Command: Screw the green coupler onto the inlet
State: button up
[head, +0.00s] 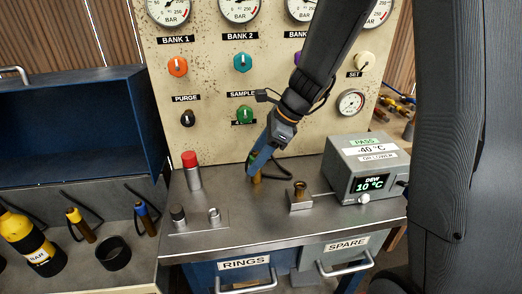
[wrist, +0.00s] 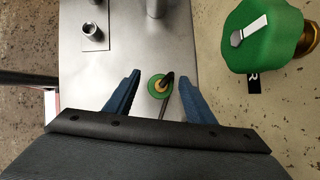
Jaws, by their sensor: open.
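The green coupler (wrist: 153,87) shows in the wrist view as a green ring with a brass centre and a black hose, between the two blue fingers of my gripper (wrist: 161,73). The fingers are open, with a gap on each side of the ring. In the head view my gripper (head: 254,165) comes down over the coupler and hides most of it; its brass lower part (head: 256,179) shows below the fingers on the bench. A brass fitting on a small metal block (head: 299,188), which looks like the inlet, stands to the right, apart from the gripper.
The dew meter (head: 366,168) reads 10 °C, right of the block. A red-capped cylinder (head: 191,170) and a plate with two small fittings (head: 200,223) stand left. The gauge panel rises behind; its green knob (wrist: 262,35) is close on the wrist view's right.

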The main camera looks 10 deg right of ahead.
jog(key=c, duration=1.2)
jog(key=shift+r+p, duration=3.3)
jog(key=shift+p, duration=0.1)
jog(key=shift+s+d+p, duration=1.05)
jog(key=shift+s+d, duration=3.95)
jog(key=shift+d, duration=0.05)
